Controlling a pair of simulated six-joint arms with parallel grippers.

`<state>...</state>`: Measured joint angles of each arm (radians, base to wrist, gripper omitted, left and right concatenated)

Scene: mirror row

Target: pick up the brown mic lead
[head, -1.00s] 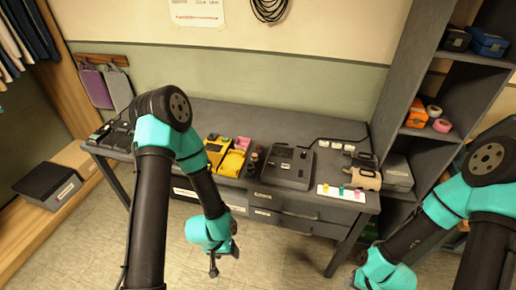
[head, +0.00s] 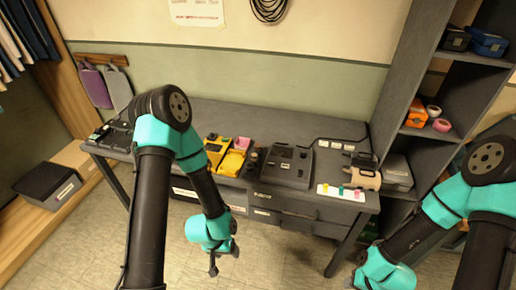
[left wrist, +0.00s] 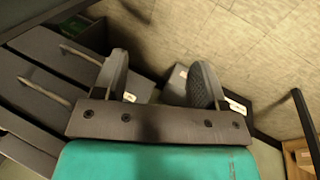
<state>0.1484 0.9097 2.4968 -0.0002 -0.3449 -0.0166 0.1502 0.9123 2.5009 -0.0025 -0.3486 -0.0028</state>
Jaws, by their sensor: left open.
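A tan-brown item (head: 366,179), which may be the brown mic lead, lies at the right end of the desk; it is too small to tell for sure. A black thing touches or sits just behind it. My left gripper (head: 213,268) hangs low in front of the desk, well left of that item. In the left wrist view its two fingers (left wrist: 158,88) are apart with nothing between them. My right arm comes in from the right, and its gripper is out of the picture at the bottom.
The grey desk (head: 270,118) carries yellow cases (head: 232,162), a grey console (head: 287,166) and a white strip with coloured tabs (head: 341,193). A tall shelf (head: 400,95) rises at right. Drawers with handles show beside my left gripper.

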